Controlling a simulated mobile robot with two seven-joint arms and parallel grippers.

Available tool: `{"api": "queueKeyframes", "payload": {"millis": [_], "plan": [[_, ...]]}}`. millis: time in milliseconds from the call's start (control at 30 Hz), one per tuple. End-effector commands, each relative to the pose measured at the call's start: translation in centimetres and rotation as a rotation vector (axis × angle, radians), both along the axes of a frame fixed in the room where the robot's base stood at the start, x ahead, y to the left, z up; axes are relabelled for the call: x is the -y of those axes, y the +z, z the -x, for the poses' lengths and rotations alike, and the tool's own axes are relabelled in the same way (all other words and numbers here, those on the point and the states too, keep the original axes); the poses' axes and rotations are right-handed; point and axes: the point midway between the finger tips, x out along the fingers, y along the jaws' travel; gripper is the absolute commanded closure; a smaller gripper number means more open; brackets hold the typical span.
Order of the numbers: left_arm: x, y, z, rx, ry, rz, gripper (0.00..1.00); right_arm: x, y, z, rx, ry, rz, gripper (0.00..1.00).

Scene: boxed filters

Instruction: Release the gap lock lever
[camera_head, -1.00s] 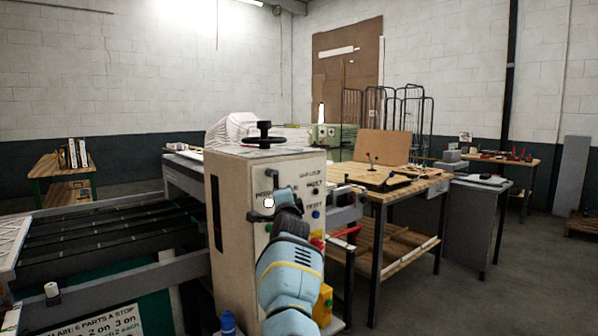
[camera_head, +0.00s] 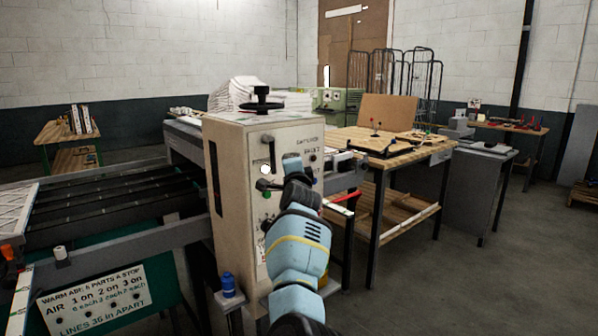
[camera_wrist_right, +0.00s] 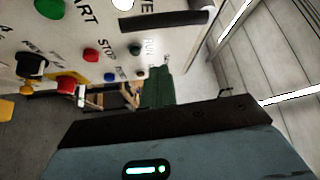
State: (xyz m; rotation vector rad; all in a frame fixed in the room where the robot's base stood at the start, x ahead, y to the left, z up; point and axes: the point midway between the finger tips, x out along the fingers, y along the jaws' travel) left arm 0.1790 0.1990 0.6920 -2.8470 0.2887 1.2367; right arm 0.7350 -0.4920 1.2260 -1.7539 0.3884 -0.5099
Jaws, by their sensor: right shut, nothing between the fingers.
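The machine's cream control cabinet (camera_head: 238,190) stands at the centre of the head view. On its front face is a dark upright lever (camera_head: 271,150) with a white ball (camera_head: 266,169) near its lower end; the labels are too blurred to confirm that it is the gap lock lever. My right gripper (camera_head: 292,165) is shut and empty, in front of the panel just right of the white ball; I cannot tell whether it touches anything. In the right wrist view, a black bar (camera_wrist_right: 165,20) and the panel's coloured buttons show close by. My left gripper is not in view.
A black handwheel (camera_head: 262,100) sits on the cabinet top. A wooden workbench (camera_head: 352,137) stands behind; the conveyor bed (camera_head: 110,195) lies left.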

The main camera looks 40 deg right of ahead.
Motion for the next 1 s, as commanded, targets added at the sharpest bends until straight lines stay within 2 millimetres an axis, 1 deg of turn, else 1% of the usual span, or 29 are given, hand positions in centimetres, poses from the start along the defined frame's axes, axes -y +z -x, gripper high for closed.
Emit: {"api": "queueKeyframes", "payload": {"millis": [33, 300, 500, 700, 1000], "plan": [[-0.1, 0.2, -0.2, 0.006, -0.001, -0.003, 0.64, -0.4, 0.2, 0.6, 0.003, -0.001, -0.001, 1.00], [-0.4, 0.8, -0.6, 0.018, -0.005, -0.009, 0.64, -2.2, 0.0, 3.6, 0.003, -0.001, -0.001, 1.00], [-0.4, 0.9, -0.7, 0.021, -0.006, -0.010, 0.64, -3.2, -0.2, 5.2, 0.001, 0.000, -0.002, 1.00], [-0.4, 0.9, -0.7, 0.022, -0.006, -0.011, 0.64, -3.6, -0.2, 5.8, 0.000, 0.000, -0.001, 1.00], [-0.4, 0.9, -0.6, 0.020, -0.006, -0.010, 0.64, -3.6, -0.2, 5.9, 0.000, 0.000, -0.001, 1.00]]}}
